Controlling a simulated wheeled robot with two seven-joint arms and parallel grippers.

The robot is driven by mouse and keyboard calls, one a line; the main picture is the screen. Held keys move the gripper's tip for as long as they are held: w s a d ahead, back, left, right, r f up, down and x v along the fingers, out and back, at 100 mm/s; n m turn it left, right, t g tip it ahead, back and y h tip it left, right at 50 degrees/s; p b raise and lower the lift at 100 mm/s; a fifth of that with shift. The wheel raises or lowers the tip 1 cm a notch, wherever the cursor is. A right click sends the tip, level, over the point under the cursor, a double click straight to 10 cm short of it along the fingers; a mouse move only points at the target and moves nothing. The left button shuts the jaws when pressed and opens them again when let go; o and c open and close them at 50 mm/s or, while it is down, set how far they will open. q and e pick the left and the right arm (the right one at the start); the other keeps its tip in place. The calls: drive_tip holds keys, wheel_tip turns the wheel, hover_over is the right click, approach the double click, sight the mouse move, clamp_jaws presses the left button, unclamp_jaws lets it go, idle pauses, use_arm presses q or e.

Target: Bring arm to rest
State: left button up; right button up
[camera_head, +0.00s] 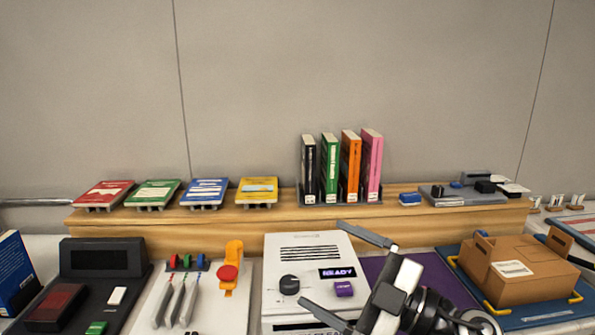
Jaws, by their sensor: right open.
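My right gripper (345,270) is at the bottom centre-right, with its arm coming in from the lower right. Its two grey fingers are spread wide and nothing is between them. It is over the right part of a white device (300,252) with a black knob, a purple button and a display reading READY. I cannot tell whether a finger touches the device. My left gripper is not in view.
A wooden shelf (240,231) holds several coloured books, some lying flat and some upright. A cardboard box (520,268) sits in a blue tray (455,262) at right. A black device (105,259) and a tool board (215,309) stand at left. A purple mat (435,268) shows beside my gripper.

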drive_tip(key=w+d+f+m+t+h, duration=0.1)
drive_tip(key=d+f+m+t+h, duration=0.1)
drive_tip(key=d+m+t+h, duration=1.2)
drive_tip(key=s+d+f+m+g+h, duration=0.2)
drive_tip(key=s+f+m+g+h, duration=0.25)
drive_tip(key=f+m+g, duration=0.35)
drive_tip(key=s+a+f+n+g, duration=0.1)
drive_tip(key=s+f+n+g, duration=0.1)
drive_tip(key=s+f+g, duration=1.3)
drive_tip(key=w+a+f+t+y, duration=0.1)
drive_tip(key=a+f+t+y, duration=0.2)
drive_tip(key=a+f+t, duration=0.2)
drive_tip(key=shift+w+a+f+n+t+y, duration=0.3)
drive_tip(key=shift+f+t, duration=1.1)
drive_tip(key=shift+t, duration=0.8)
